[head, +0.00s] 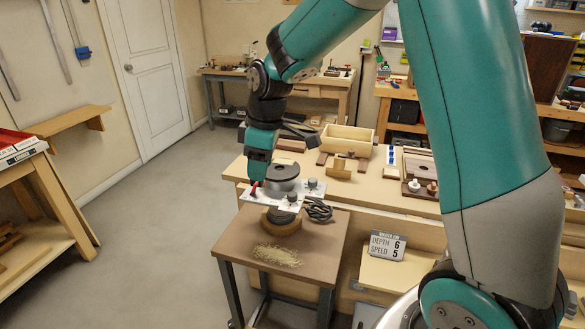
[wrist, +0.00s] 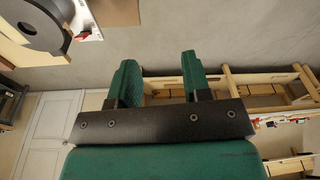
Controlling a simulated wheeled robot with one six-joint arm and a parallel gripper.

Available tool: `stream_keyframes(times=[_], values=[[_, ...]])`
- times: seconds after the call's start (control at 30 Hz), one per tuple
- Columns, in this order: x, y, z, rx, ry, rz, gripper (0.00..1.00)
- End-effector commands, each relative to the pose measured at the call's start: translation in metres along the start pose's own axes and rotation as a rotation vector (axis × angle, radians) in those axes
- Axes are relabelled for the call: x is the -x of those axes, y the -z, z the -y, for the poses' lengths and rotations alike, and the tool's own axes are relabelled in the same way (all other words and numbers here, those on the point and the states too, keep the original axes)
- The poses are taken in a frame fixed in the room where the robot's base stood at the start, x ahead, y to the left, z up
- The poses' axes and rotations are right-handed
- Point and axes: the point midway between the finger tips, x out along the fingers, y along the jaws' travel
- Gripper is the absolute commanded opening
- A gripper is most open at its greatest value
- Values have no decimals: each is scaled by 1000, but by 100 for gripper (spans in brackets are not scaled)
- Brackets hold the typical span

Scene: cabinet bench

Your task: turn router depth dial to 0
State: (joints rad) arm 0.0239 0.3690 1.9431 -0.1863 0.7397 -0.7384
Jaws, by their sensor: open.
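The router (head: 284,171) sits on a small brown-topped stand, with a dark round body above a pale plate. Small grey knobs (head: 312,184) stand on the plate; I cannot tell which is the depth dial or read its mark. A sign (head: 383,246) reads depth 6, speed 5. My gripper (head: 256,182) is at the left edge of the router in the head view, close to a red part there. In the wrist view its two green fingers (wrist: 158,66) are apart with nothing between them, and part of the router (wrist: 32,28) shows at the upper left.
The stand (head: 228,246) has a pile of shavings near its front. A coiled black cable (head: 318,209) lies beside the router. Behind is a bench (head: 400,198) with a wooden box (head: 346,141) and other items.

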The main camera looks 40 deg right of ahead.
Motion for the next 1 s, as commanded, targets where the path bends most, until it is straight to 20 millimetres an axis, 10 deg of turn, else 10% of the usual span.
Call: stream_keyframes(times=[0.1,0.3,1.0], values=[[10,-9,-80,63,-30,64,44],[-8,-38,-153,154,-51,135,44],[-135,-64,-177,188,-53,156,44]])
